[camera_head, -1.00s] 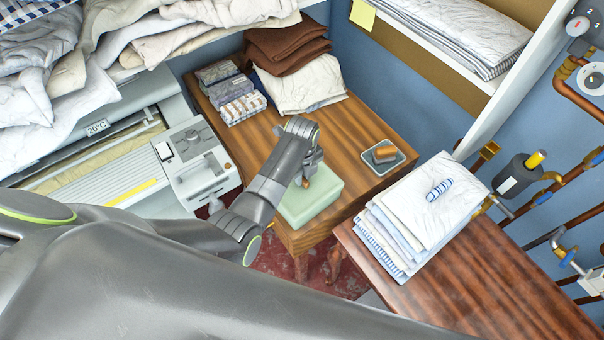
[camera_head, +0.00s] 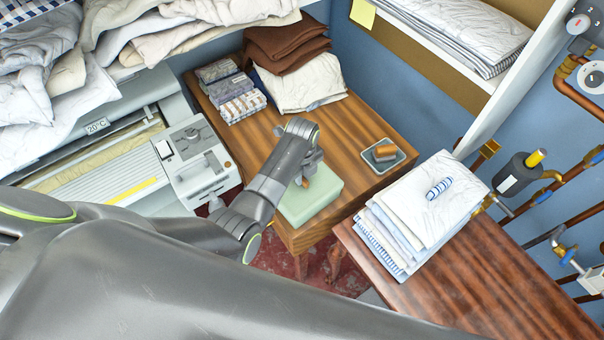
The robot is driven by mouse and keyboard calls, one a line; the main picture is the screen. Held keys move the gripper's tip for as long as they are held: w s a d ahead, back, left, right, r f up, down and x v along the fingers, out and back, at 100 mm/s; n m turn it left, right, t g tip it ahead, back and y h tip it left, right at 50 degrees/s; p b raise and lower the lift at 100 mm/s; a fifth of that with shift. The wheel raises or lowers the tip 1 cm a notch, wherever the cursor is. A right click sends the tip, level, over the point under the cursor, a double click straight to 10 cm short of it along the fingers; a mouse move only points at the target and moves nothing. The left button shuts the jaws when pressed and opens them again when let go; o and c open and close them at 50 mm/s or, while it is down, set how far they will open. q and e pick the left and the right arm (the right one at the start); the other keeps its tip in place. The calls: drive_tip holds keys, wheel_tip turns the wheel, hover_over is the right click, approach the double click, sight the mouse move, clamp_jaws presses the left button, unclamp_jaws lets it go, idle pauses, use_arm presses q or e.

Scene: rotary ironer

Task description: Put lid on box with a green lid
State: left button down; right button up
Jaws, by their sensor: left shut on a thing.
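The pale green box with its green lid (camera_head: 325,194) is on the near corner of the wooden table, left of the white linen stack. My left gripper (camera_head: 306,181) is over the top of the green lid, shut on it near its middle. The gripper hides the part of the lid that it grips. The lid looks level over the box; I cannot tell whether it is fully seated. My right gripper is not in view.
The wooden table (camera_head: 350,115) also holds patterned boxes (camera_head: 232,95), folded cloths (camera_head: 300,80) and a small tray (camera_head: 402,164) with a brown block. A second table (camera_head: 470,285) at right bears folded linen (camera_head: 420,205). The grey ironer (camera_head: 195,160) stands left.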

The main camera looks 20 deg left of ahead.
use_arm(q)
drive_tip(key=shift+f, duration=0.15)
drive_tip(key=c, duration=0.9)
unclamp_jaws()
drive_tip(key=shift+o, duration=0.2)
drive_tip(key=shift+r, duration=3.5)
clamp_jaws()
